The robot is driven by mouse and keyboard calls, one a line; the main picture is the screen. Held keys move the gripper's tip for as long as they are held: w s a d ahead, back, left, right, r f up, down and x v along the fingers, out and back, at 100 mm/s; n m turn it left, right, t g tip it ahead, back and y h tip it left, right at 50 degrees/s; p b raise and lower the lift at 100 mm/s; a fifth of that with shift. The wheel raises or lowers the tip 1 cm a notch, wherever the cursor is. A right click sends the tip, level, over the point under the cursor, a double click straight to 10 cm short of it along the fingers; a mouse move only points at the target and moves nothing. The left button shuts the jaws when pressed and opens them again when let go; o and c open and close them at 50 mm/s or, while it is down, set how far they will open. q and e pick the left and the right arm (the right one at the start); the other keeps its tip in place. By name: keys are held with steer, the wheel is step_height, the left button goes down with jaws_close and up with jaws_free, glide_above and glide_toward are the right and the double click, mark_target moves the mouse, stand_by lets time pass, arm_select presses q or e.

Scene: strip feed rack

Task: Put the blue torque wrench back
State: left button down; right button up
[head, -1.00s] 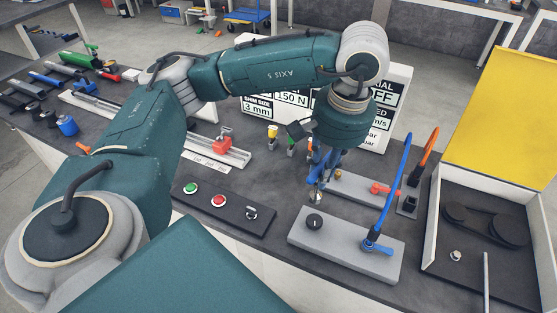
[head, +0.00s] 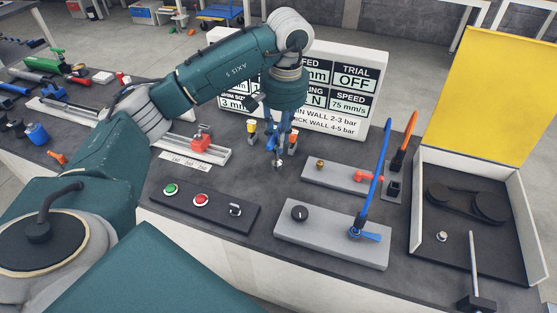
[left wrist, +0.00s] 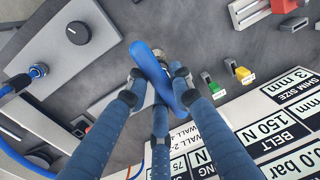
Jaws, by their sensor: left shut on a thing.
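The blue torque wrench (left wrist: 148,64) is held in my left gripper (left wrist: 157,80), with the three fingers closed around its shaft. In the head view my left gripper (head: 281,145) points down over the bench, and a small silver tip shows below it. Most of the wrench is hidden there by the fingers. A dark stand (head: 394,190) stands right of the gripper. An orange-handled tool (head: 403,140) stands upright in its rear part. The front part of the stand looks empty. My right gripper is not in view.
A tall blue hose (head: 376,176) rises from a grey block (head: 325,240) at front. A grey plate (head: 325,173) with a red lever lies between gripper and stand. A white sign (head: 365,65) stands behind. A yellow-lidded box (head: 535,225) is at right.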

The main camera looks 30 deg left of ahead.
mark_target(278, 162)
arm_select(q)
step_height(278, 162, down, 4)
steer(key=shift+r+p, duration=0.2)
steer(key=shift+p, duration=0.1)
step_height(278, 162, down, 4)
steer(key=shift+r+p, duration=0.2)
steer(key=shift+p, duration=0.25)
steer(key=shift+f, duration=0.3)
steer(key=c, duration=1.5)
jaws_free()
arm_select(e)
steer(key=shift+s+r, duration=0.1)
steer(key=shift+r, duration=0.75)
